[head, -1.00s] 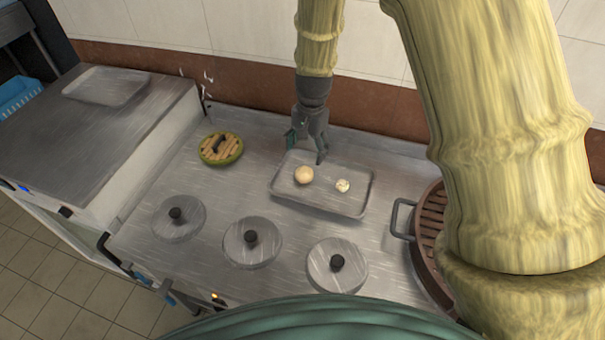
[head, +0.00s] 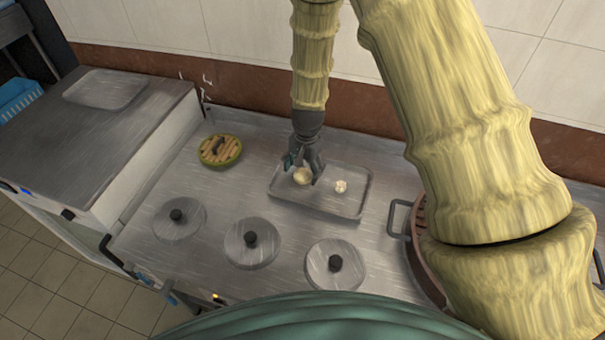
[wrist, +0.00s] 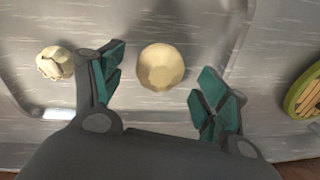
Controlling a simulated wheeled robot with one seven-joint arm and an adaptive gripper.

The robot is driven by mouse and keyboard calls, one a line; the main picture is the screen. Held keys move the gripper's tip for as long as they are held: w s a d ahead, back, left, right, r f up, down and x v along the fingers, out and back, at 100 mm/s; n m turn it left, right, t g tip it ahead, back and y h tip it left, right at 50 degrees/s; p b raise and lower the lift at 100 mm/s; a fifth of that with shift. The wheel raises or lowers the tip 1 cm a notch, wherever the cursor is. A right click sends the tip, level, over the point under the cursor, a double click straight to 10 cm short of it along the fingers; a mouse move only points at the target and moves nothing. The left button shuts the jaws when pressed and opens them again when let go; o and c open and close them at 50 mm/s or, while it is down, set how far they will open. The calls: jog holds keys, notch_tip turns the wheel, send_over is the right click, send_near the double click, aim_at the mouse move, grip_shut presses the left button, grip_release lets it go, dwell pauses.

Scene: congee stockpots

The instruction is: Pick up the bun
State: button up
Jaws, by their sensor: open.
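A smooth, round, cream-coloured bun (head: 302,176) lies on the left part of a shallow metal tray (head: 348,211). In the wrist view the bun (wrist: 160,67) lies between and slightly beyond the two teal-padded fingertips, with gaps on both sides. My gripper (head: 304,167) is open, pointing down over the tray's left part, with a finger on either side of the bun. No finger visibly touches it. A smaller, whiter, pleated piece (head: 341,187) lies to its right on the tray; in the wrist view that piece (wrist: 54,63) is outside the left finger.
Several pot lids with black knobs, one of them the front middle lid (head: 251,243), are set in the counter before the tray. A green-rimmed round slatted object (head: 219,150) is left of the tray. A brown slatted pot (head: 421,235) stands right. The tiled wall (head: 480,70) is behind.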

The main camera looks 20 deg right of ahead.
jog(key=shift+f, duration=1)
jog(key=c, duration=1.1)
jog(key=shift+r, duration=0.15)
